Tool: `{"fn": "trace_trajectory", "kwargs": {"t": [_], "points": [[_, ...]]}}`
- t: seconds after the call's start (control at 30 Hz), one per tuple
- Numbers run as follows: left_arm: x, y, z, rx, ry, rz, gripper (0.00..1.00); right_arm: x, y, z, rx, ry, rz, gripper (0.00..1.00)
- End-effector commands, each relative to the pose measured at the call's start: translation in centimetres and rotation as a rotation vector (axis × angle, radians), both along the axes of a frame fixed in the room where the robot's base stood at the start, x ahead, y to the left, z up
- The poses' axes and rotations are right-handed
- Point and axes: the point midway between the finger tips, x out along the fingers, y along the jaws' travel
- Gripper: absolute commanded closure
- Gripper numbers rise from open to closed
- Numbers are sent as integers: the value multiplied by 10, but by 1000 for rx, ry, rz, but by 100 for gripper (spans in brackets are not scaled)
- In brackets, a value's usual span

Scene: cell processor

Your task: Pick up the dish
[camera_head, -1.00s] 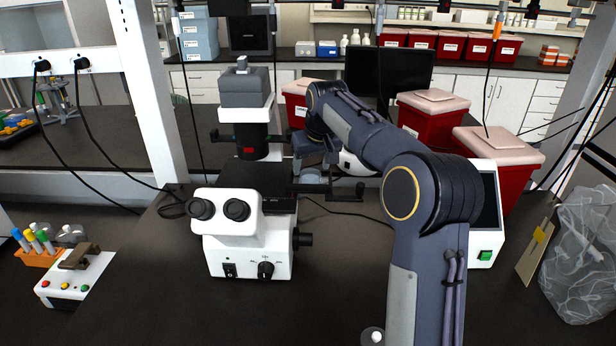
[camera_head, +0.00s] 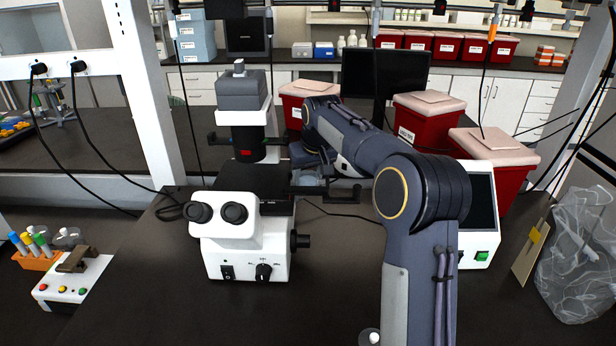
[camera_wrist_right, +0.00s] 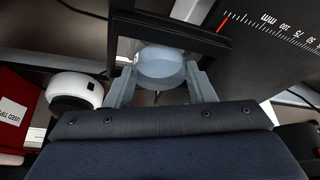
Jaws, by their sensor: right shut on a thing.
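The dish (camera_wrist_right: 160,68) is a round, translucent pale-blue piece. In the right wrist view it sits between the two fingers of my right gripper (camera_wrist_right: 162,80), which is shut on it. In the head view my right gripper (camera_head: 304,160) is just right of the microscope's stage, with a bit of the pale dish (camera_head: 306,179) showing under it. The arm and hand hide most of the grip there. The dish is close to a dark frame in the wrist view; I cannot tell whether they touch. My left gripper is not in view.
The white microscope (camera_head: 232,228) stands left of my right arm, its dark stage (camera_head: 256,180) close to the hand. Red bins (camera_head: 425,122) and a monitor (camera_head: 385,75) stand behind the arm. A clear bag (camera_head: 580,255) is at right.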

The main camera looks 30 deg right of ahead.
Motion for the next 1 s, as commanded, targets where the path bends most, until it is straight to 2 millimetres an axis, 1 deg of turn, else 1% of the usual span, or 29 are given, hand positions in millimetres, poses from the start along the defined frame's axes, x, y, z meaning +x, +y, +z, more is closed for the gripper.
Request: {"fn": "trace_trajectory", "kwargs": {"t": [0.17, 0.3, 0.37, 0.57, 0.63, 0.8, 0.9, 1.0], "points": [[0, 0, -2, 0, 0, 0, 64, 1, 0, 12, -1, -3, 1, 72], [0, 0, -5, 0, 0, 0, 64, -1, 2, 35, -1, -6, 2, 72], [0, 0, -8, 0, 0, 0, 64, -9, 9, 45, 1, -7, 4, 72], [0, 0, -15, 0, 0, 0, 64, -40, 31, 92, 0, -9, 5, 72], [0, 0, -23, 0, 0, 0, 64, -56, 43, 96, 0, -6, 7, 72], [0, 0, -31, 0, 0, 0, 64, -86, 65, 114, 1, -5, 6, 72], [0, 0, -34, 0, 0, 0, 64, -99, 73, 121, -1, -4, 3, 72], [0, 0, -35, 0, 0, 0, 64, -107, 79, 126, 1, -1, 4, 72]]}}
